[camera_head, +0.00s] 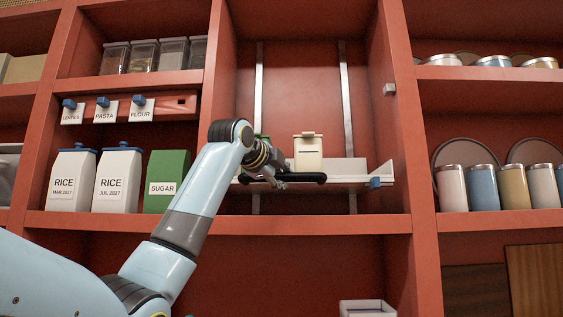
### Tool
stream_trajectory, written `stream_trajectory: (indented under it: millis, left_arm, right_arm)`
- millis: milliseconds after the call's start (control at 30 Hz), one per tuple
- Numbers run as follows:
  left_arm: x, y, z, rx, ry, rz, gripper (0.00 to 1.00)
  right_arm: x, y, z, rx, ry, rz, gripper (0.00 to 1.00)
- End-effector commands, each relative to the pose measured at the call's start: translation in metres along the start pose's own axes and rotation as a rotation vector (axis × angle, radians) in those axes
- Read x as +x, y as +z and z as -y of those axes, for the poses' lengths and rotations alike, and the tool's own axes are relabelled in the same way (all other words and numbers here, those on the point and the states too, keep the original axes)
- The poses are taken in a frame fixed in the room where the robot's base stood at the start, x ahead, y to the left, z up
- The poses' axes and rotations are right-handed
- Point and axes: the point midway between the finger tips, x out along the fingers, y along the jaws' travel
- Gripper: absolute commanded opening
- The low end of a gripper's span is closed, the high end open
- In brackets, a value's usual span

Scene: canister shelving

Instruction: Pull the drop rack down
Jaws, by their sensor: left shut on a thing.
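The drop rack (345,167) is a white tray on two vertical metal rails in the middle bay of the red shelving. It sits a little above the bay's lower shelf board. My right gripper does not show.
Left shelves hold two white rice containers (117,180), a green sugar box (167,182) and several hanging labelled tags. Several tins (484,187) stand at the right. A blue catch (376,183) is at the rack's right end. A white bin (367,308) sits below.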

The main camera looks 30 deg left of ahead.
Motion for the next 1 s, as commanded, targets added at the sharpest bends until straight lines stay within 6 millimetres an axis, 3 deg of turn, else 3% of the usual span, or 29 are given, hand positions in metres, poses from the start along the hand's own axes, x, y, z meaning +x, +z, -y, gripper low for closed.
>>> stream_trajectory:
  millis: [33,233,767,800,1000]
  left_arm:
    - [0.003,0.001,-0.015,0.002,0.009,0.001,0.0]
    - [0.007,0.003,-0.035,0.003,0.006,0.001,0.0]
    - [0.009,0.003,-0.047,0.001,0.014,0.0,0.0]
    - [0.009,0.003,-0.047,0.001,0.014,-0.001,0.2]
    - [0.009,0.003,-0.045,0.001,0.01,-0.001,0.47]
  right_arm:
    - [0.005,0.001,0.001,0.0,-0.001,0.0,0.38]
    - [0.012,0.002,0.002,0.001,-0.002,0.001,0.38]
    - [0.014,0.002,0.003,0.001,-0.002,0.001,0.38]
    - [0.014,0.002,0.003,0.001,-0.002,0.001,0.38]
    - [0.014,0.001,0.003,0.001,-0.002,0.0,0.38]
